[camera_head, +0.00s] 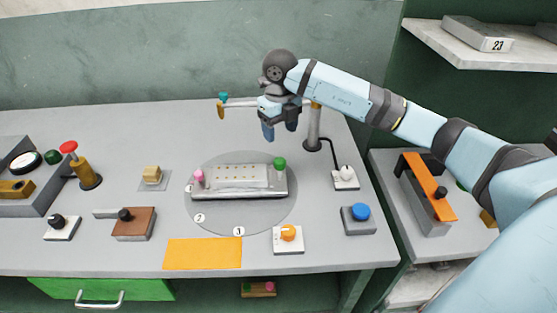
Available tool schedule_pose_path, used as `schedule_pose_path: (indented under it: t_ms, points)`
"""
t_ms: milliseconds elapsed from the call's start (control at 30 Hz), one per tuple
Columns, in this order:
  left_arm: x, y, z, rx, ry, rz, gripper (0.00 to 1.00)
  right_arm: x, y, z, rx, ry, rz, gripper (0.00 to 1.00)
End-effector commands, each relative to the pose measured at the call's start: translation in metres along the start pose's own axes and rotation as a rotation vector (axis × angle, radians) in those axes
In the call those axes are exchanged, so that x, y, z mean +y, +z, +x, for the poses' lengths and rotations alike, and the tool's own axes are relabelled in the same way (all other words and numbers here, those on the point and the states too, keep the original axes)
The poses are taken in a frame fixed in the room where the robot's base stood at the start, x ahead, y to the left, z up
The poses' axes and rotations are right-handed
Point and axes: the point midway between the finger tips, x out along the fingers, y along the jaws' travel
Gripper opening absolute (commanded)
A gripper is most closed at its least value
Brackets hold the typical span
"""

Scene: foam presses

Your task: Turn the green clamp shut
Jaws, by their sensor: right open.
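A grey mould plate (238,180) lies on a round grey turntable (240,216). A green clamp knob (280,162) stands at the plate's right end and a pink knob (198,176) at its left end. I cannot tell from here how far the green clamp is turned. My right gripper (281,131) reaches in from the right and points down. Its fingers are open and empty, above and behind the green knob, apart from it. My left gripper is out of view.
A post (312,128) with a horizontal arm stands close behind my right gripper. A blue button (360,212), an orange knob (288,233) and a white-knobbed switch (345,177) are nearby. An orange mat (203,253) lies at the front edge.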

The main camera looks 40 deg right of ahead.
Motion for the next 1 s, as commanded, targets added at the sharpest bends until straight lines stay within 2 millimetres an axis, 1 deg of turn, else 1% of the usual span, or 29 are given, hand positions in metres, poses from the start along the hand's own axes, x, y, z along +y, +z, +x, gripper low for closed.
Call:
schedule_pose_path:
  t_ms: [33, 100, 300, 400, 500, 600, 700, 933, 967, 1000]
  points:
    - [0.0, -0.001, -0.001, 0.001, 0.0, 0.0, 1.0, 0.0, -0.001, 0.012, 0.005, 0.001, 0.0, 0.61]
    - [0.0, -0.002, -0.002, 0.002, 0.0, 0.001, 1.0, 0.001, -0.001, 0.027, 0.005, 0.002, 0.001, 0.61]
    - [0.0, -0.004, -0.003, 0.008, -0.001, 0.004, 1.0, 0.001, -0.001, 0.069, 0.004, 0.002, -0.001, 0.61]
    - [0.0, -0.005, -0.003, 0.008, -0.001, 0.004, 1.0, 0.001, -0.001, 0.086, 0.004, 0.002, -0.001, 0.61]
    - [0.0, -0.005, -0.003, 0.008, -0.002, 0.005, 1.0, 0.001, 0.0, 0.098, 0.003, 0.003, -0.001, 0.61]
    - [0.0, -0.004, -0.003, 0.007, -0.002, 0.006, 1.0, 0.002, 0.0, 0.106, 0.002, 0.004, -0.002, 0.61]
    - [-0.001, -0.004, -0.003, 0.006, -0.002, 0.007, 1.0, 0.002, 0.0, 0.109, 0.0, 0.004, -0.003, 0.61]
    - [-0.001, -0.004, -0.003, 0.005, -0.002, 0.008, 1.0, 0.002, 0.0, 0.11, 0.0, 0.003, -0.002, 0.61]
    - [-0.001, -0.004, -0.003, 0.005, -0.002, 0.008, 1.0, 0.002, 0.0, 0.11, 0.0, 0.003, -0.002, 0.59]
    - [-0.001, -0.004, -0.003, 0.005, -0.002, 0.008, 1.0, 0.002, 0.0, 0.11, 0.0, 0.003, -0.002, 0.5]
